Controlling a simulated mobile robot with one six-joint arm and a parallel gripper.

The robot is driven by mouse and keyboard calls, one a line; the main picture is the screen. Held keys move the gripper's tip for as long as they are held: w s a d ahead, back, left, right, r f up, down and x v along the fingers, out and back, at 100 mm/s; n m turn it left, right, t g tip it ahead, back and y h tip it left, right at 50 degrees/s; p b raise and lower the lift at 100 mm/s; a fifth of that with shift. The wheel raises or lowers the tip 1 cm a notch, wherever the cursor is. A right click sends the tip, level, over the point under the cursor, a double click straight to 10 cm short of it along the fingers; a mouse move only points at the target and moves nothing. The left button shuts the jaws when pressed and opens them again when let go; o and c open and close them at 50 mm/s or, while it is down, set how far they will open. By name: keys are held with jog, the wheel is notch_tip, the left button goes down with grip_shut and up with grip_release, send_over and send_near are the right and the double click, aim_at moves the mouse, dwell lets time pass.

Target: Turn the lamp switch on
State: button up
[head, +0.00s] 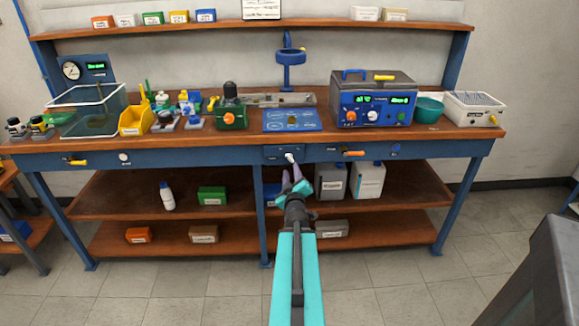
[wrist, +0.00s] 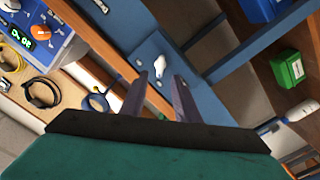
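A white toggle lever (head: 290,157) sits on a small blue plate (head: 272,154) on the bench's front rail. It appears to be the lamp switch, but the plate's label is too small to read. The lever also shows in the wrist view (wrist: 160,67), sticking out from the blue plate (wrist: 148,52). My gripper (head: 293,180) is just in front of and below the lever in the head view. In the wrist view my gripper (wrist: 157,88) has its two fingers apart, with nothing between them. The lever lies beyond the fingertips and looks untouched.
An orange-handled control (head: 353,153) is to the right on the rail, and a white knob (head: 124,157) to the left. Grey canisters (head: 331,181) stand on the shelf below, behind my gripper's right side. The bench top (head: 330,137) above holds instruments. The floor in front is clear.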

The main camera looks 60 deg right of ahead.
aim_at(290, 159)
jog(key=shift+f+b+x, duration=0.2)
jog(key=shift+b+x, duration=0.8)
jog(key=shift+b, duration=1.15)
jog(key=shift+w+d+b, duration=0.1)
jog(key=shift+d+b, duration=0.1)
jog(key=shift+b, duration=0.35)
jog(key=shift+w+d+r, duration=0.2)
jog(key=shift+w+d, duration=0.15)
jog(key=shift+d, duration=0.2)
jog(key=shift+x, duration=2.2)
